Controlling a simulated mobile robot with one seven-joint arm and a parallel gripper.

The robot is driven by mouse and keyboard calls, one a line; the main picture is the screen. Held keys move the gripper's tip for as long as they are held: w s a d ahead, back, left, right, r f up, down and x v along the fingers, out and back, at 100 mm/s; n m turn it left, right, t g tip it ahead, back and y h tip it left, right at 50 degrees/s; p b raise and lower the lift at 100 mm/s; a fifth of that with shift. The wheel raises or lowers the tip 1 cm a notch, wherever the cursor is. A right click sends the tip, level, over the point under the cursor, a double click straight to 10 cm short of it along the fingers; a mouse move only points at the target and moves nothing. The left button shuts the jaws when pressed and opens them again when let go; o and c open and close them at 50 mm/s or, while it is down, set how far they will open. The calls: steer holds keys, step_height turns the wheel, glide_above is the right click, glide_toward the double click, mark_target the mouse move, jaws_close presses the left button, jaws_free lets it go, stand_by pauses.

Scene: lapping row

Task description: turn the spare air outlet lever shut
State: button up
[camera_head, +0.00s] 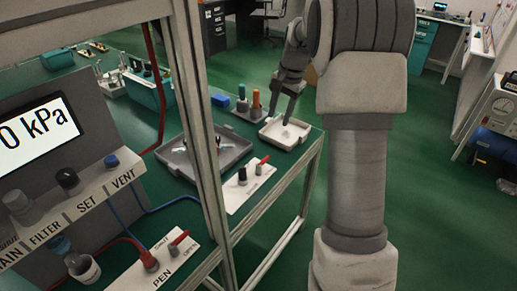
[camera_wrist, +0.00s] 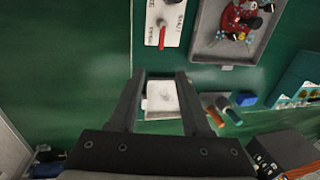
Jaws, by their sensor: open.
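A white outlet plate (camera_head: 236,198) lies on the green bench beyond the frame post, with a red lever (camera_head: 262,163) and a dark fitting (camera_head: 242,175). It looks like the spare outlet, but its label is too small to read. In the wrist view the red lever (camera_wrist: 162,38) is at the top, pointing down the picture along the plate (camera_wrist: 151,22). My gripper (camera_head: 281,110) is open and empty above a white tray (camera_head: 299,139), beyond the plate and apart from the lever. In the wrist view my gripper (camera_wrist: 160,77) has its fingers spread.
A nearer plate (camera_head: 158,270) marked PEN has another red lever (camera_head: 178,241) and a red hose. A metal post (camera_head: 201,130) stands left of the far plate. A grey tray (camera_head: 232,151) and upright coloured handles (camera_head: 256,104) are near the white tray.

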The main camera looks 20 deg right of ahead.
mark_target(267, 157)
steer(key=w+f+b, duration=0.1)
steer(key=f, duration=0.5)
steer(key=w+a+f+b, duration=0.1)
steer(key=f, duration=0.5)
steer(key=w+f+b, duration=0.1)
steer(key=f, duration=0.5)
steer(key=shift+w+a, duration=0.25)
steer(key=shift+w, duration=0.1)
jaws_close()
